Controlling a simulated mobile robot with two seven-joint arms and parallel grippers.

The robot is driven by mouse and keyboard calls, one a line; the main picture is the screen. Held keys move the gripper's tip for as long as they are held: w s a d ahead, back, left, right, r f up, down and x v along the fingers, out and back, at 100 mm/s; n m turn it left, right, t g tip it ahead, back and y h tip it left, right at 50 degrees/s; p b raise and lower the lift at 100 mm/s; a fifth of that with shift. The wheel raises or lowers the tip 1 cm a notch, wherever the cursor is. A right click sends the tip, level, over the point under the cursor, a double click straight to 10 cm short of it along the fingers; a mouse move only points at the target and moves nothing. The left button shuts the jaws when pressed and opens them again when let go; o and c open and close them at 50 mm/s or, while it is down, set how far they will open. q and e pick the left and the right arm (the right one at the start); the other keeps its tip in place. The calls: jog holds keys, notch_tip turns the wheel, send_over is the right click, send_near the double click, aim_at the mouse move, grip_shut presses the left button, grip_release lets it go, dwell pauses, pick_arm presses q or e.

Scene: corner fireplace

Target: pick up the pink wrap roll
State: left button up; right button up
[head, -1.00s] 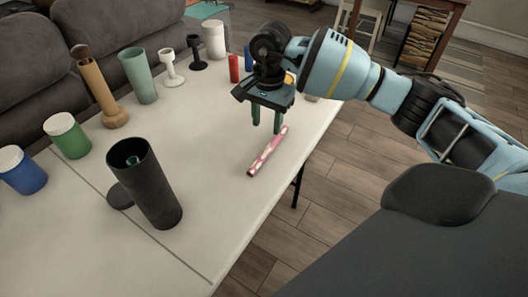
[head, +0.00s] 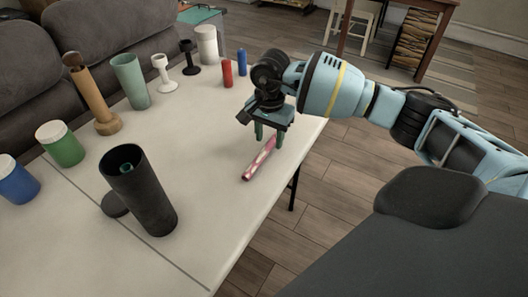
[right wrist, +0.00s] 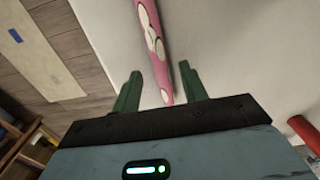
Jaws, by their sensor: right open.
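The pink wrap roll (head: 258,160), pink with pale patches, lies on the white table (head: 215,185) near its right edge. My right gripper (head: 269,135) is open, pointing down over the far end of the roll. In the right wrist view the roll (right wrist: 154,45) runs in between the two green fingers (right wrist: 160,85), with a gap to each finger. I cannot tell from these views whether the fingertips reach down level with the roll. My left gripper is not in view.
A black cylinder (head: 140,195) with a dark round lid (head: 115,204) stands at the table's front. Blue, green, wooden, white and red items line the far left side, including a red cylinder (head: 227,73). A grey sofa (head: 130,25) stands behind. The table around the roll is clear.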

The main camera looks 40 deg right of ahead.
jog(key=shift+f, duration=0.9)
grip_shut()
jog(key=shift+r, duration=0.1)
